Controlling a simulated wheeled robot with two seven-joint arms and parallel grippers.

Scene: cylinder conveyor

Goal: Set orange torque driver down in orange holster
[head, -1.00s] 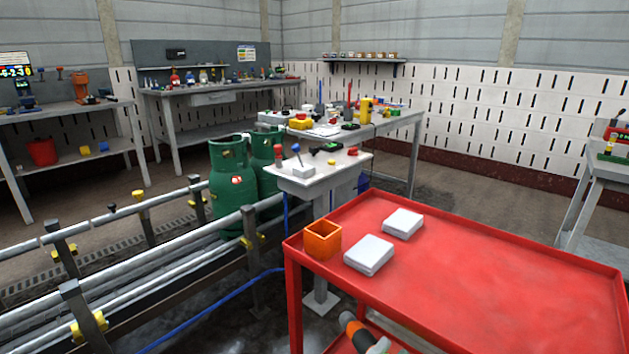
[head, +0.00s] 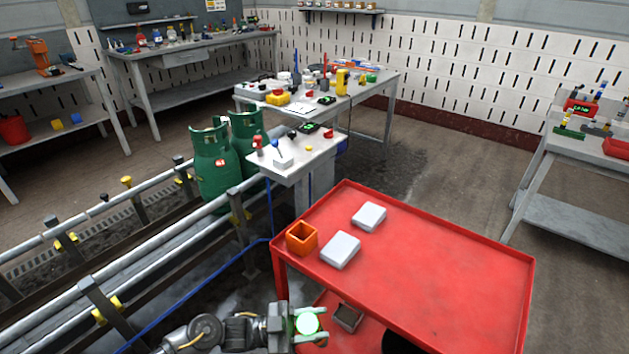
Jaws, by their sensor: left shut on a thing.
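The orange holster (head: 301,239) is an open square box at the left corner of the red cart top. It looks empty. My left gripper (head: 309,324) is at the bottom of the head view, left of the cart and nearer to me than the holster. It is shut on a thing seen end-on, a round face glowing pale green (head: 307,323). This is likely the orange torque driver; its orange body is hidden from this angle. The held thing is well apart from the holster. My right gripper is not in view.
Two white boxes (head: 340,250) (head: 369,216) lie beside the holster on the red cart (head: 440,275). The rest of the cart top is clear. Metal rails (head: 130,245) run on the left. A small table (head: 300,160) and green cylinders (head: 215,170) stand behind.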

